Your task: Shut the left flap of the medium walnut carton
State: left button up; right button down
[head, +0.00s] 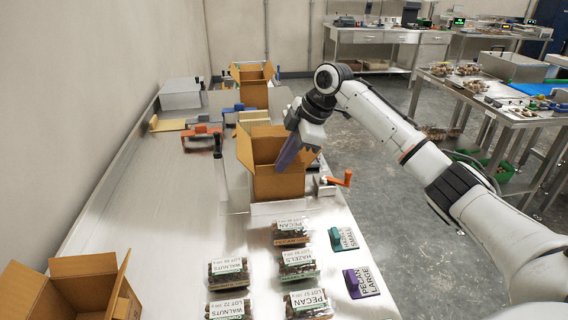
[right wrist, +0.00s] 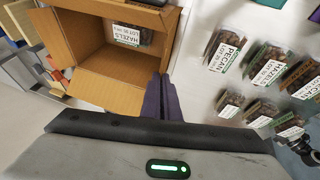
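In the right wrist view this carton (right wrist: 84,45) holds a clamshell labelled hazels (right wrist: 130,36). My right gripper (head: 284,160) is at the carton's right side, purple fingers pointing down. The fingers (right wrist: 162,98) look closed together with nothing visible between them; whether they touch the carton is unclear. A second open carton (head: 75,285) is at the front left, a third (head: 254,95) at the back. My left gripper is out of view.
Clamshells of walnuts (head: 228,273), hazels (head: 298,263) and pecans lie at the front. Green (head: 343,239) and purple (head: 361,283) labelled blocks sit beside them. An orange-handled device (head: 335,181) is right of the middle carton.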

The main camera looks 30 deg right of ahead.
jog(key=shift+w+d+r+g+y, duration=0.15)
jog(key=shift+w+g+y, duration=0.3)
jog(key=shift+g, duration=0.45)
jog(key=shift+d+m+g, duration=0.1)
jog(key=shift+m+g, duration=0.2)
jog(key=c, duration=2)
grip_release()
jog(key=v, duration=1)
jog(key=shift+d, duration=0.15)
